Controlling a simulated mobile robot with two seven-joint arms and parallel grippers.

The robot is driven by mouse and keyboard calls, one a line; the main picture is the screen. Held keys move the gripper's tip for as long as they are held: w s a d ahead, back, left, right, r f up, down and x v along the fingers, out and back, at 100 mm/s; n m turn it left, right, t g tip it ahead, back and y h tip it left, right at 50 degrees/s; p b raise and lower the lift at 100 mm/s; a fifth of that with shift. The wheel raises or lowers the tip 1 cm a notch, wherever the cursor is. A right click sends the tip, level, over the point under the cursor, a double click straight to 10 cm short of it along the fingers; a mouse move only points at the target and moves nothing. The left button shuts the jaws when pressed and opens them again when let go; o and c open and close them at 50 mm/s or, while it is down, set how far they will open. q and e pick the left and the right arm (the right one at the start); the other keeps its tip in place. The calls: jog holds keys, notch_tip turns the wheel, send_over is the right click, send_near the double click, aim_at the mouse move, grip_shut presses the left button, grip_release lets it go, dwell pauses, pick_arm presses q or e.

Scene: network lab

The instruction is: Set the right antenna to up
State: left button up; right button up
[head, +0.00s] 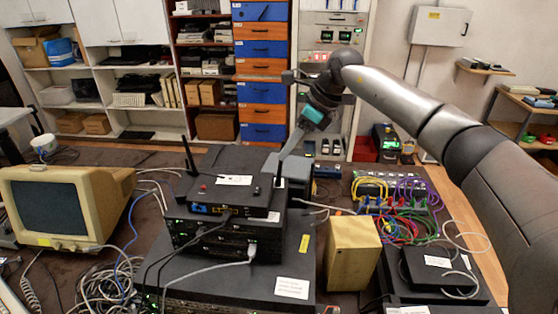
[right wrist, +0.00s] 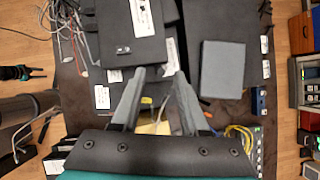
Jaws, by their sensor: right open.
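A black router (head: 228,199) with white labels lies on top of a stack of dark network boxes in the head view. Its left antenna (head: 189,157) stands up, leaning slightly left. Its right antenna (head: 278,168) is a thin dark stick, roughly upright, partly hard to make out beside my finger. My right gripper (head: 283,158) reaches down from the upper right, its fingertips close to this antenna; contact cannot be told. In the right wrist view the gripper (right wrist: 158,76) is open, its fingers apart near the router's edge (right wrist: 130,38). My left gripper (right wrist: 38,73) seems to show small at the left edge.
A beige monitor (head: 62,205) stands on the left, with loose cables beside it. A tan box (head: 352,252) stands right of the stack. Coloured cables (head: 395,195) and a small black box (head: 438,268) are farther right. A grey box (right wrist: 222,68) lies beside the router.

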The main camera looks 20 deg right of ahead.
jog(key=v, duration=0.8)
jog(key=shift+r, duration=0.35)
jog(key=shift+s+d+f, duration=0.1)
jog(key=shift+s, duration=0.05)
